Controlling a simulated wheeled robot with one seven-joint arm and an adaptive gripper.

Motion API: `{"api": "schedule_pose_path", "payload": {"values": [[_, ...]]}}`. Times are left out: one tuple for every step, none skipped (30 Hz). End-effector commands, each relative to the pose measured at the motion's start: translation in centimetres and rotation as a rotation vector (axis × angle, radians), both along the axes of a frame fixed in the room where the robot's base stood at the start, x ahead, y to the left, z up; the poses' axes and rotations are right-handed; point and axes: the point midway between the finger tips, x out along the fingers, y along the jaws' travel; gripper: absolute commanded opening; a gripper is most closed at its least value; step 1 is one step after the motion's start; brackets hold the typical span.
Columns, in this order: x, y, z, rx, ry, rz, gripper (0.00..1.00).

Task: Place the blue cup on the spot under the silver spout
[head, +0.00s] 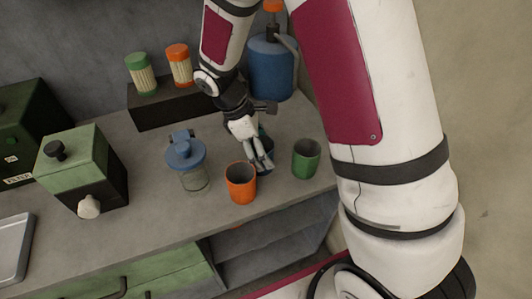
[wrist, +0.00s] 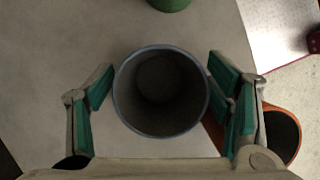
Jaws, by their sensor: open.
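The blue cup (wrist: 160,92) stands upright and open-topped between my fingers in the wrist view; it looks empty. In the head view the blue cup (head: 269,150) is mostly hidden behind my fingers, between the orange cup and the green cup. My gripper (head: 258,160) is open and reaches down at the cup. In the wrist view my gripper (wrist: 163,98) has one finger on each side of the cup, with a narrow gap on the left; contact on the right is unclear. I cannot clearly make out a silver spout or the spot under it.
The orange cup (head: 241,184) is close in front, the green cup (head: 306,158) to the right. A blue lidded jar (head: 187,165) stands left, a blue tank (head: 271,70) behind. Two canisters sit on a dark block (head: 170,106). A green box machine (head: 80,168) is further left.

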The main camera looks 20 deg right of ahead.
Motion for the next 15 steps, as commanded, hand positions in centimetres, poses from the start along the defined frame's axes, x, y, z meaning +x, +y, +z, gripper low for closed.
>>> {"api": "schedule_pose_path", "payload": {"values": [[0.2, 0.4, 1.1, 0.002, -0.005, 0.001, 0.73], [0.3, 0.6, 1.6, 0.001, -0.005, 0.0, 0.73], [0.5, 0.9, 2.4, 0.002, -0.006, 0.0, 0.73], [0.5, 1.1, 3.1, 0.001, -0.005, 0.0, 0.73], [0.6, 1.4, 3.6, 0.001, -0.005, 0.001, 0.73], [0.7, 1.7, 4.4, 0.002, -0.004, 0.0, 0.73], [0.8, 1.9, 4.9, 0.002, -0.004, 0.0, 0.73], [0.9, 2.1, 5.5, 0.001, -0.005, 0.001, 0.73], [1.0, 2.4, 6.1, 0.001, -0.004, 0.0, 0.73], [1.1, 2.5, 6.6, 0.001, -0.004, 0.0, 0.73], [1.2, 2.7, 7.0, 0.001, -0.003, 0.0, 0.73], [1.2, 2.9, 7.5, 0.001, -0.003, 0.0, 0.73], [1.3, 3.0, 7.9, 0.001, -0.003, 0.0, 0.73], [1.3, 3.2, 8.2, 0.0, -0.002, -0.001, 0.73], [1.4, 3.3, 8.5, 0.001, -0.002, -0.001, 0.73]]}}
